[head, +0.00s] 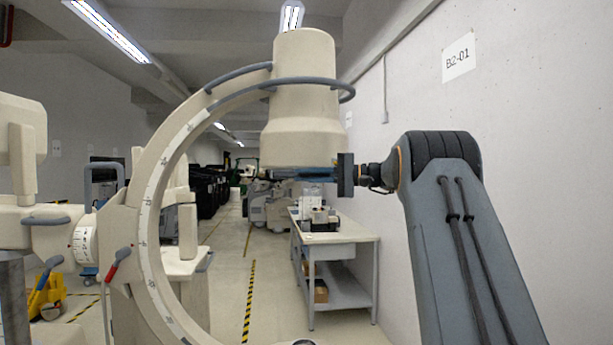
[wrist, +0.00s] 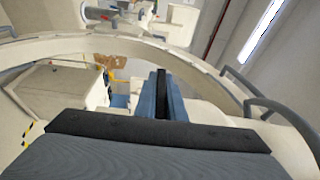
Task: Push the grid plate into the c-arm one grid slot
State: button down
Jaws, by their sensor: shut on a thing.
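The c-arm (head: 160,190) is a large cream ring with a scale, and its cream detector housing (head: 303,105) hangs at the top. My gripper (head: 300,174) reaches in from the right, level with the housing's lower end. In the wrist view its two blue fingers (wrist: 161,85) are closed on the dark grid plate (wrist: 161,97), seen edge-on as a narrow strip between them. In the head view the plate is only a thin dark line by the fingers. The grid slot cannot be made out, and I cannot tell whether the plate's edge is inside it.
A grey-blue guard rail (head: 322,83) circles the housing. A worktable (head: 345,236) with items stands behind, and a wall with a B2-01 sign (head: 459,56) is close on the right. Dark covered carts (head: 208,190) line the aisle's left side. Striped floor lines mark the open aisle.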

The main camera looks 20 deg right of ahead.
jog(key=shift+w+d+r, duration=0.1)
jog(key=shift+w+d, duration=0.1)
jog(key=shift+w, duration=0.4)
jog(key=shift+w+d, duration=0.15)
jog(key=shift+w, duration=0.45)
jog(key=shift+s, duration=0.1)
jog(key=s+a+b, duration=0.3)
jog(key=s+b, duration=0.3)
jog(key=s, duration=0.5)
jog(key=s+a+b, duration=0.3)
jog(key=s+b, duration=0.3)
jog(key=s, duration=0.6)
jog(key=shift+a+b, duration=0.3)
jog(key=shift+b, duration=0.05)
dwell(4.2)
